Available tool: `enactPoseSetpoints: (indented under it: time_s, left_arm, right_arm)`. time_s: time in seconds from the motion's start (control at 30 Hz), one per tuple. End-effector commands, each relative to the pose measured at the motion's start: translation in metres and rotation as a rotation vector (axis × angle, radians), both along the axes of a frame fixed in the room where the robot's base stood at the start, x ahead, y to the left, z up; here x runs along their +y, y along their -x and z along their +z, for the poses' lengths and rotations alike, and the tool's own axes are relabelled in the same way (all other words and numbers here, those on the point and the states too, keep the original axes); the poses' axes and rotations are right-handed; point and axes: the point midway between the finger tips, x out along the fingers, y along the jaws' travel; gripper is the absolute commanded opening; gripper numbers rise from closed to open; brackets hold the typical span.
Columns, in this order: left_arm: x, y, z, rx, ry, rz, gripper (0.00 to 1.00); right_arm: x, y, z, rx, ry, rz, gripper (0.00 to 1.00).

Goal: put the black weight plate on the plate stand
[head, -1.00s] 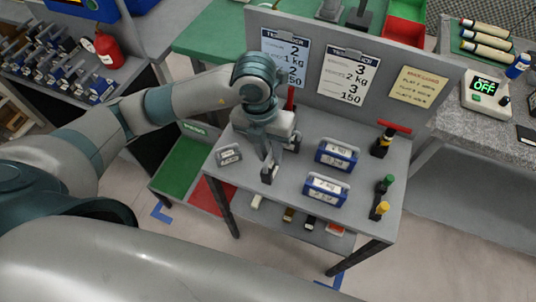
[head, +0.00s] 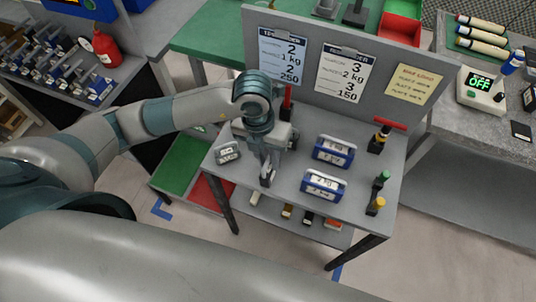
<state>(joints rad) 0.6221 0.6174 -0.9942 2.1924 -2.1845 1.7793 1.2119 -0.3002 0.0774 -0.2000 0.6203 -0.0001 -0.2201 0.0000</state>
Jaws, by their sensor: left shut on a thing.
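My left gripper (head: 269,172) points down over the grey workbench (head: 312,222), close to its surface, between a grey labelled block and the blue labelled blocks. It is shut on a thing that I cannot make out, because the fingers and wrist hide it. I cannot pick out the black weight plate for certain. A red upright post (head: 287,100) stands behind my wrist. Its base is hidden, and I cannot tell whether it belongs to the plate stand. My right gripper is not in view.
Two blue labelled blocks (head: 334,151) (head: 323,186) stand right of the gripper, and a grey labelled block (head: 228,152) stands left. A dark holder with a red bar (head: 380,139) and green- and yellow-topped pieces (head: 379,190) line the right side. An upright grey panel (head: 425,70) closes the back.

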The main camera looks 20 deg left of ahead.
Motion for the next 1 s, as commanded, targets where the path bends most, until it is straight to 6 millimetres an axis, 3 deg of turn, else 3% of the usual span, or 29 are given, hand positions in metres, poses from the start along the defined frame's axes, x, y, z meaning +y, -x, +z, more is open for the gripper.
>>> enactPoseSetpoints:
  time_s: [0.13, 0.17, 0.23, 0.67, 1.0]
  left_arm:
    - [0.0, -0.001, 0.0, -0.003, 0.002, 0.0, 0.0]
    - [0.0, 0.0, -0.001, 0.0, 0.0, 0.0, 0.26]
    - [0.0, 0.0, -0.001, 0.0, 0.0, 0.0, 0.41]
    - [0.0, -0.001, 0.003, -0.002, 0.001, 0.0, 0.41]
    - [0.005, -0.002, 0.043, -0.005, 0.002, 0.001, 0.41]
  right_arm:
    - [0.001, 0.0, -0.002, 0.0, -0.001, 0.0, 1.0]
    - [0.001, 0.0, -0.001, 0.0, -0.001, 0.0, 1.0]
    - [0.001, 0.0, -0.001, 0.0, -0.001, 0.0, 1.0]
    - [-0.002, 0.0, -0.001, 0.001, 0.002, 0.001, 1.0]
    - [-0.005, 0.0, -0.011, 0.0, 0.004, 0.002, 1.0]
